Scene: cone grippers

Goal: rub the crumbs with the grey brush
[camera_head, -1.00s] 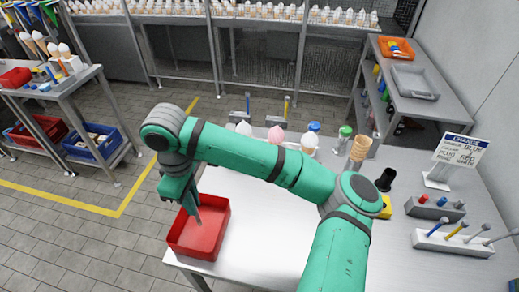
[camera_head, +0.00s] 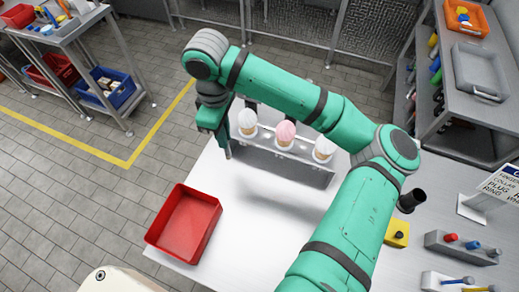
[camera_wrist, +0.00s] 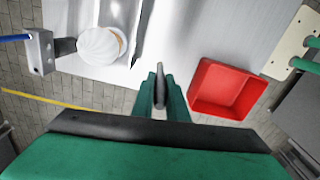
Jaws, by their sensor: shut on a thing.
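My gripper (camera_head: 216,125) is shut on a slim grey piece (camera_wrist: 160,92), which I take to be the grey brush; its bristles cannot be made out. In the head view its narrow tip (camera_head: 228,151) points down from the jaws, above the table's left part, left of the cone rack. In the wrist view the piece stands between the two green fingers. I cannot make out any crumbs in either view; my arm hides part of the table.
A red tray (camera_head: 183,226) sits at the table's front left corner. A metal rack (camera_head: 295,170) holds white and pink ice creams (camera_head: 285,134) close to my gripper. A yellow block (camera_head: 397,234) and a grey knob block (camera_head: 463,249) stand right. The table's middle (camera_head: 260,235) looks bare.

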